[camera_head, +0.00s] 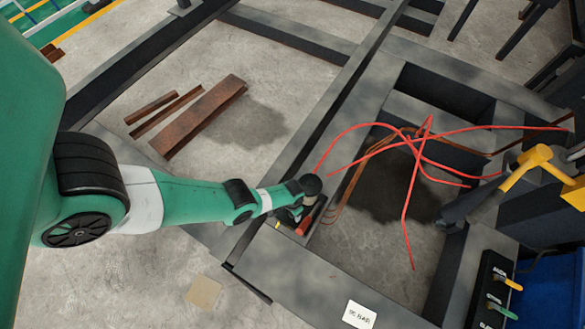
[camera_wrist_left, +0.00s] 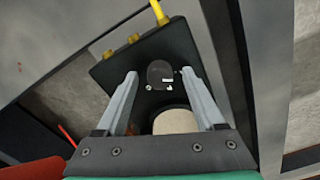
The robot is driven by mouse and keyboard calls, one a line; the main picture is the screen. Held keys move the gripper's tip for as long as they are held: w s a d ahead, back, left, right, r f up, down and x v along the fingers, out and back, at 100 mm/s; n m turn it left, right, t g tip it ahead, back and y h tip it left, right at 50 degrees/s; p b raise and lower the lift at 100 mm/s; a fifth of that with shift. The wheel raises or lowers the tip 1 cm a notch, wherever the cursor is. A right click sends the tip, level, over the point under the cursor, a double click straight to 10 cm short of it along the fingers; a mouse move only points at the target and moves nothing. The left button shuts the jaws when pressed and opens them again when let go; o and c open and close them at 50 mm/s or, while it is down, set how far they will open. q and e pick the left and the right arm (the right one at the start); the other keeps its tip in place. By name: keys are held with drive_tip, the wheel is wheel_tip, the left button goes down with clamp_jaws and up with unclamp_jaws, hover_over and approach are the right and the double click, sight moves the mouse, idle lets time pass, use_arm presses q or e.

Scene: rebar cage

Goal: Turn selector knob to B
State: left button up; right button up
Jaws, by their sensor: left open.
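In the left wrist view, a dark rounded selector knob (camera_wrist_left: 160,74) sits on a black box (camera_wrist_left: 115,68), with small white marks beside it too small to read. My left gripper (camera_wrist_left: 160,73) is open, with one pale finger on each side of the knob. I cannot tell whether either finger touches it. In the head view, my left gripper (camera_head: 300,207) is over the box on the dark frame, and my wrist hides the knob. My right gripper is not in view.
The box has yellow fittings (camera_wrist_left: 133,39) along one edge. A pale round part (camera_wrist_left: 176,121) lies between the finger bases. Red cables (camera_head: 420,140) cross the frame opening. A yellow-handled object (camera_head: 530,165) and a lever panel (camera_head: 495,290) are at right. Rusty beams (camera_head: 200,115) lie on the floor.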

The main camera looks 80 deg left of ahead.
use_arm(q)
clamp_jaws()
drive_tip(key=shift+m, duration=0.4)
drive_tip(key=m, duration=0.5)
drive_tip(key=shift+m, duration=0.3)
drive_tip(key=m, duration=0.5)
drive_tip(key=shift+b, duration=0.4)
drive_tip(key=shift+m, duration=0.3)
unclamp_jaws()
